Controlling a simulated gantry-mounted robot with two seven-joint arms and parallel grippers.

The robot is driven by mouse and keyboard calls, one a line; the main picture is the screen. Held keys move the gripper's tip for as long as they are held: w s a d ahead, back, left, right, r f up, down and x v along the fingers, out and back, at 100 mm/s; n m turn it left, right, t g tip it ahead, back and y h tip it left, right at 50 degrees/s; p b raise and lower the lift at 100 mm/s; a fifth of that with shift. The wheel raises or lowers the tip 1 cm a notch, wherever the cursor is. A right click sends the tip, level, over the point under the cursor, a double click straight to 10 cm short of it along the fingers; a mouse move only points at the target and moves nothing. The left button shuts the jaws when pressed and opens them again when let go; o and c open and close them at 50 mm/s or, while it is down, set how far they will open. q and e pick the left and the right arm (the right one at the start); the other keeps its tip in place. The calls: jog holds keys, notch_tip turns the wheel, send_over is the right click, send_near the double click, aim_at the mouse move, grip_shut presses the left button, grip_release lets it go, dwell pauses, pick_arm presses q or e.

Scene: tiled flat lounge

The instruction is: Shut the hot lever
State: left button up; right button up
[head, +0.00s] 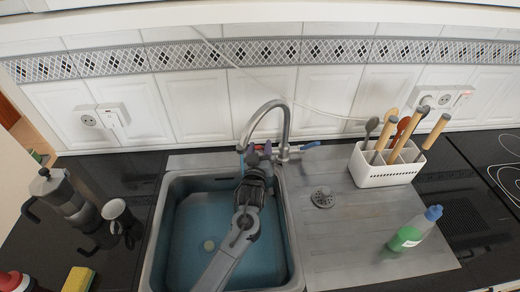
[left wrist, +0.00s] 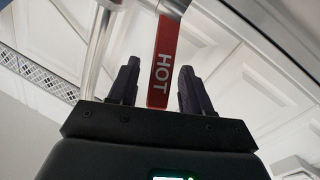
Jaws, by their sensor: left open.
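The hot lever (left wrist: 165,62) is a red bar marked HOT in the left wrist view. It lies between the two dark fingers of my left gripper (left wrist: 160,66), with a gap visible on each side. In the head view my left gripper (head: 259,151) is open over the sink, at the chrome faucet (head: 284,120), and covers the red lever there. The blue lever (head: 310,146) sticks out to the right of the faucet base. A thin bluish streak shows below the spout tip. My right gripper is not in view.
The sink (head: 165,215) looks bluish inside. On the drainer at right stand a white utensil holder (head: 387,175) and a green bottle with a blue cap (head: 415,229). A tiled wall rises behind the faucet.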

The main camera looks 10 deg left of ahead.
pick_arm(q)
grip_shut()
dwell(0.3)
jog(key=shift+r+p, duration=0.2)
jog(key=shift+p, duration=0.2)
jog(key=g+p, duration=0.1)
jog(key=p, duration=0.1)
jog(key=w+r+g+p, duration=0.1)
jog(key=p, duration=0.1)
jog(key=w+g+p, duration=0.1)
jog(key=p, duration=0.1)
jog(key=shift+a+r+n+p, duration=0.2)
jog(key=shift+n+p, duration=0.1)
jog(key=shift+p, duration=0.1)
jog(key=shift+w+f+g+p, duration=0.2)
jog(key=shift+f+g+p, duration=0.15)
jog(key=shift+g, duration=0.25)
